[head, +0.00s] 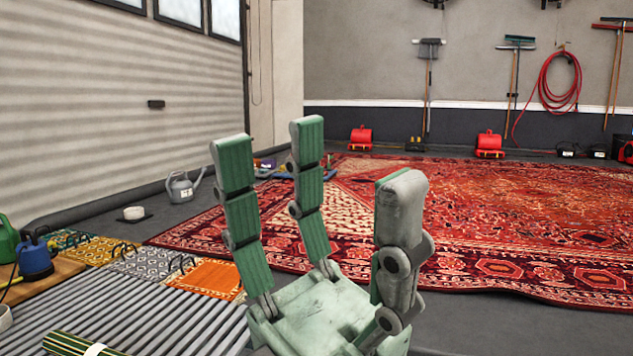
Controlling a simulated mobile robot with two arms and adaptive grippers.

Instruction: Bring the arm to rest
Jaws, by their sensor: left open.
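My left gripper (325,205) stands upright in the lower middle of the head view. Its two green-padded fingers are on the left and its single grey finger is on the right, spread wide apart. Nothing is between the fingers, and the gripper is open and empty. The green palm shows at the bottom edge. Behind it, a large red patterned rug (500,215) lies on the floor, partly hidden by the fingers. My right gripper does not show.
A ribbed grey surface (160,315) with a striped green roll (75,345) is at lower left. Patterned mats (150,262) with black handles lie beyond it. A grey watering can (183,188) stands by the left wall. Red blowers (489,145) and hung tools line the back wall.

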